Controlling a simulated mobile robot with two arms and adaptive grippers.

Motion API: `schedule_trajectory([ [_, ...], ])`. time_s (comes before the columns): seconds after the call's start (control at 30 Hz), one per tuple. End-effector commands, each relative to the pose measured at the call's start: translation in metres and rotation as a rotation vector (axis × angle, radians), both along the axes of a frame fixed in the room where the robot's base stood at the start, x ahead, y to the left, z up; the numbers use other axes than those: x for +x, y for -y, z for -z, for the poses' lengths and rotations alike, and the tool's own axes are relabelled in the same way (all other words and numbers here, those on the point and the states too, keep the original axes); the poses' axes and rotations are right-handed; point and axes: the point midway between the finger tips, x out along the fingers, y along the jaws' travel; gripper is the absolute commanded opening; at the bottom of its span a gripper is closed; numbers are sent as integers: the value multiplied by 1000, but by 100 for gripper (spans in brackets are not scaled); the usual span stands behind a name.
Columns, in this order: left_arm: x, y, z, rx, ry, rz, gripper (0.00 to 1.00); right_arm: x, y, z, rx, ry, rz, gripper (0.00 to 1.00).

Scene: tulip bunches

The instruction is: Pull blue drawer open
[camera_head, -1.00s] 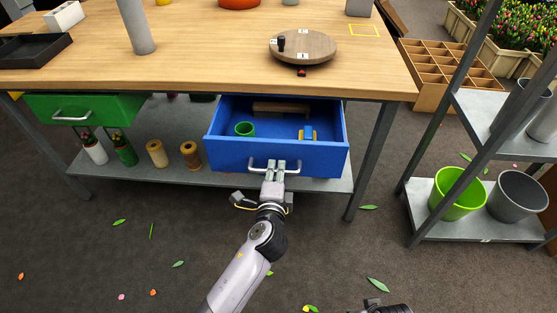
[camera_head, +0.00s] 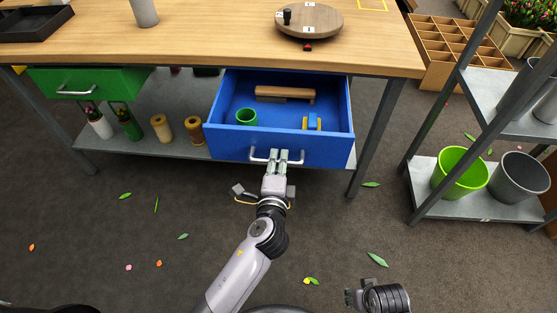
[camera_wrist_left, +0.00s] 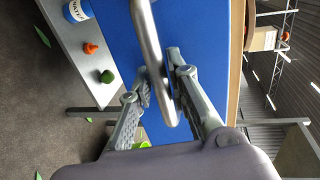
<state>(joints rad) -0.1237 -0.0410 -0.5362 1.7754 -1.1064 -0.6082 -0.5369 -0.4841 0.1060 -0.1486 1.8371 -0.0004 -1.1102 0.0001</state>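The blue drawer (camera_head: 240,143) is pulled well out from under the wooden table, and its inside shows. My left gripper (camera_head: 278,156) is at the silver handle (camera_head: 258,157) on its front. The blue drawer front (camera_wrist_left: 113,25) lies behind. My right gripper (camera_head: 355,298) is low in the head view, away from the drawer; its fingers are too small to read.
The drawer holds a green cup (camera_head: 246,116), a wooden brush-like block (camera_head: 284,94) and a blue-yellow item (camera_head: 312,122). A green drawer (camera_head: 85,80) is at left, above a shelf with bottles and spools. A rack with buckets (camera_head: 461,173) stands at right. Leaves lie on the floor.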

Motion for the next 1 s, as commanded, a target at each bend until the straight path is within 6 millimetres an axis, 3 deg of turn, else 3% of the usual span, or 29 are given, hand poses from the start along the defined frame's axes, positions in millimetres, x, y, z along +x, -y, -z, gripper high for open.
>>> schedule_trajectory([
  [0.2, 0, 0, 0, 0, 1, 0, 33, 0, 0, 0, 0, 0, 0, 40],
  [0.57, -5, 0, -1, 0, 0, 0, 33, 2, 1, -1, -1, 4, 2, 40],
  [0.67, -18, 0, -3, 0, -1, 0, 33, 2, 1, -1, 0, 3, 1, 40],
  [1.0, -87, 0, -17, -1, -3, 0, 33, 1, 0, 0, -1, 1, 1, 40],
])
